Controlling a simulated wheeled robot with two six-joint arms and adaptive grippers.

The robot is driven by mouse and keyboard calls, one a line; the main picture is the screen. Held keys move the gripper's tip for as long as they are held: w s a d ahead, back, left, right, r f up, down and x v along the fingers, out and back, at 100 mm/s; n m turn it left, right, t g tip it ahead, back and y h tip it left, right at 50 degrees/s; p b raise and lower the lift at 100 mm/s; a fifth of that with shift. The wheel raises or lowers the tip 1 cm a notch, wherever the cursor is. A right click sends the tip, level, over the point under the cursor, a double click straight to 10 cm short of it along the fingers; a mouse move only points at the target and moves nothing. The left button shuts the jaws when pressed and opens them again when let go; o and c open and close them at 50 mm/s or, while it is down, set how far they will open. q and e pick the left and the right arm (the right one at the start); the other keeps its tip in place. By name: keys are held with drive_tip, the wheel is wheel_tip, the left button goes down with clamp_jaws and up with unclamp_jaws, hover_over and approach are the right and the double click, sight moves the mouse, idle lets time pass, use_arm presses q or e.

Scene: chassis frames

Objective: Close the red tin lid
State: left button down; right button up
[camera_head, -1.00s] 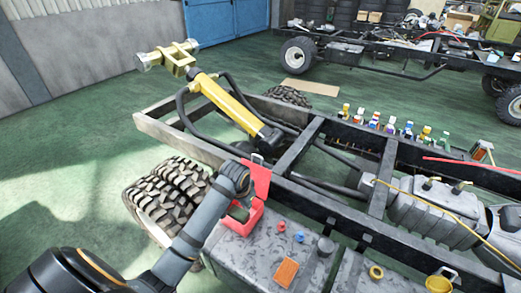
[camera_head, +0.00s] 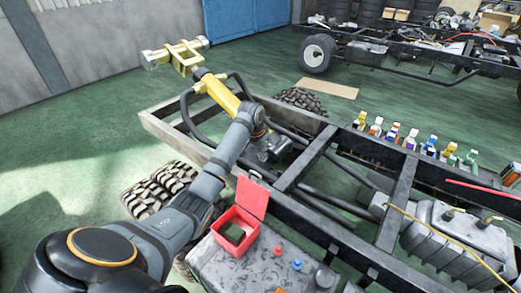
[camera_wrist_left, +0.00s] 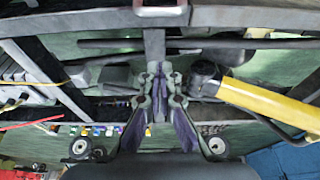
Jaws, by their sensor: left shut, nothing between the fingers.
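The red tin (camera_head: 236,234) stands on a grey box-like tank beside the chassis frame in the head view. Its lid (camera_head: 253,197) is open and stands up from the far side of the tin. My left gripper (camera_head: 279,150) is beyond the lid, above the chassis rails, with a visible gap to the lid. The left wrist view shows its fingers (camera_wrist_left: 159,75) shut together with nothing between them. My right gripper is in neither view.
The grey tank (camera_head: 222,264) carries small red and blue caps. A dark chassis rail (camera_head: 340,240) runs behind it. A yellow cylinder (camera_head: 221,95) lies beyond my left arm. Several small bottles (camera_head: 410,138) line the far rail. Green floor is open at the left.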

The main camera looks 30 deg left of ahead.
use_arm(q)
drive_tip(key=shift+s+a+f+p, duration=0.1)
drive_tip(key=shift+s+f+p, duration=0.6)
drive_tip(key=shift+f, duration=0.35)
drive_tip(key=shift+s+f+p, duration=0.65)
drive_tip(key=shift+f+p, duration=0.05)
drive_tip(key=shift+f, duration=0.3)
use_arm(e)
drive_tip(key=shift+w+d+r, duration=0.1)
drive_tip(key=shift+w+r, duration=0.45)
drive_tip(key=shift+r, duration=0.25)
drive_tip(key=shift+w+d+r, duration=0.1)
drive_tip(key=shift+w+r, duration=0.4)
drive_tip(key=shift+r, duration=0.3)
